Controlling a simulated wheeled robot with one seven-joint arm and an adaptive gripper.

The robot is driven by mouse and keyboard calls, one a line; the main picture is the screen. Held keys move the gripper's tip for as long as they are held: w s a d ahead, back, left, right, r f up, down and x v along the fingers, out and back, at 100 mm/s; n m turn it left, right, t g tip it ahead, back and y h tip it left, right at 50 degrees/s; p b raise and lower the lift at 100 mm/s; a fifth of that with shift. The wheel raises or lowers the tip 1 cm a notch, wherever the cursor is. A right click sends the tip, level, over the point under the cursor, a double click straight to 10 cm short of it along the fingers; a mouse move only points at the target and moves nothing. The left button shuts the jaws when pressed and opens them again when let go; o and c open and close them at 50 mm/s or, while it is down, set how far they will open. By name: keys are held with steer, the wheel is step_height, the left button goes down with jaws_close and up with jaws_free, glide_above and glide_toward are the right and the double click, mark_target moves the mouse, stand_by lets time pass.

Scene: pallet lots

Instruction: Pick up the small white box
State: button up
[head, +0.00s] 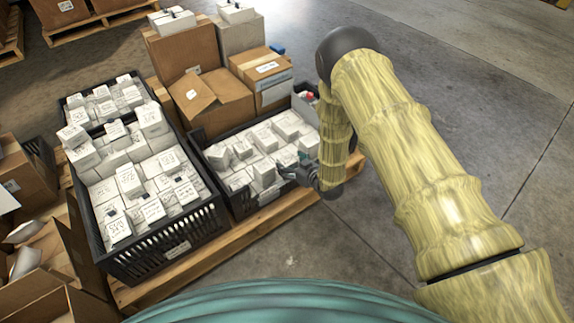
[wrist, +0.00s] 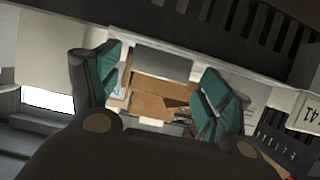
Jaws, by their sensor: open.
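Many small white boxes with handwritten labels fill black crates on a pallet; which one is meant I cannot tell. In the head view, my gripper (head: 291,170) is at the right end of the smaller front crate (head: 240,204), close to white boxes (head: 264,172) there. Contact cannot be made out. In the wrist view, my gripper (wrist: 160,88) has its two teal-padded fingers wide apart, with no box held between them. Brown cardboard shows farther off through the gap. A labelled white box (wrist: 307,115) is partly visible at the right edge.
A larger crate (head: 180,240) of white boxes stands left. Brown cartons (head: 187,50) rise behind the smaller crate, some with white boxes on top. Open cartons (head: 40,280) lie at lower left. The wooden pallet (head: 240,235) edges the crates; the concrete floor to the right is clear.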

mark_target(288, 160)
steer(key=b+x, duration=0.1)
steer(key=x, duration=0.2)
steer(key=shift+w+a, duration=0.1)
steer(key=shift+w, duration=0.2)
steer(key=c, duration=1.2)
steer(key=shift+r, duration=0.1)
